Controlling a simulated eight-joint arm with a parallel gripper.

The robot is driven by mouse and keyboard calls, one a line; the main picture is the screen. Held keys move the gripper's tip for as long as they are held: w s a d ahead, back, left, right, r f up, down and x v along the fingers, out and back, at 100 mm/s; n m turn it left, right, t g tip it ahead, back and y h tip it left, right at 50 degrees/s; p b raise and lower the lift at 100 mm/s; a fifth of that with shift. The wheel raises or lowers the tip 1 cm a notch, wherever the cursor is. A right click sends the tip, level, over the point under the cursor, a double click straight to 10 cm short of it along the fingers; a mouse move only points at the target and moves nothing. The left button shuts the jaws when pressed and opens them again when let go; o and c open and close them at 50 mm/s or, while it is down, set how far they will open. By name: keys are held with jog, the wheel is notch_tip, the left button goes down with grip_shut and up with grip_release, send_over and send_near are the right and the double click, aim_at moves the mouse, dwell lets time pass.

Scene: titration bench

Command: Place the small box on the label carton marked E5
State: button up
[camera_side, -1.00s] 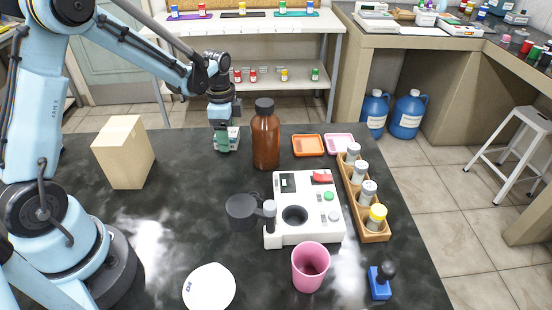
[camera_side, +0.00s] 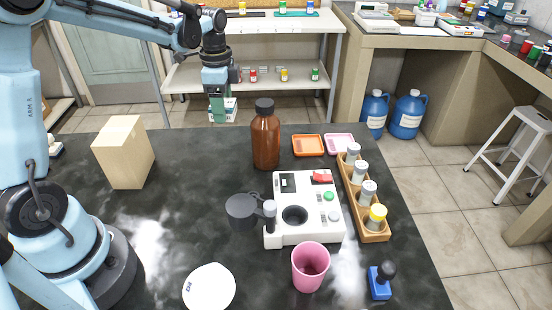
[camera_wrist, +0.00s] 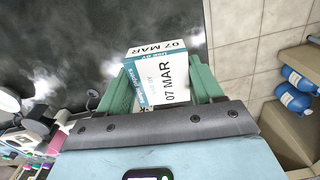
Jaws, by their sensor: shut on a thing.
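My gripper (camera_side: 217,116) is shut on the small box (camera_side: 230,109), held in the air above the back edge of the dark bench. In the wrist view the small box (camera_wrist: 168,80) is white and teal, printed "07 MAR", between the two green fingers of my gripper (camera_wrist: 162,88). A plain tan carton (camera_side: 123,152) stands upright on the bench, to the left of and nearer than my gripper. No E5 mark can be read on its visible faces, so I cannot tell whether it is the label carton.
A brown bottle (camera_side: 265,137) stands right of my gripper. A white device (camera_side: 305,215), a vial rack (camera_side: 362,195), a pink cup (camera_side: 310,268) and a white disc (camera_side: 209,289) lie nearer. A small pale object (camera_side: 55,147) sits at the far left. Bench between carton and bottle is clear.

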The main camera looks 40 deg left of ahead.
jog(key=shift+r, duration=0.5)
jog(key=s+d+r+n, duration=0.1)
jog(key=s+r, duration=0.6)
jog(key=s, duration=0.3)
jog(key=s+d+r, duration=0.1)
jog(key=s+r, duration=0.6)
jog(key=s, duration=0.3)
send_over(116, 130)
notch_tip(116, 130, down, 7)
jog(key=shift+r, duration=0.2)
jog(key=shift+f, duration=2)
jog(key=shift+f, duration=0.15)
jog(key=o, duration=1.1)
jog(key=shift+c, duration=0.2)
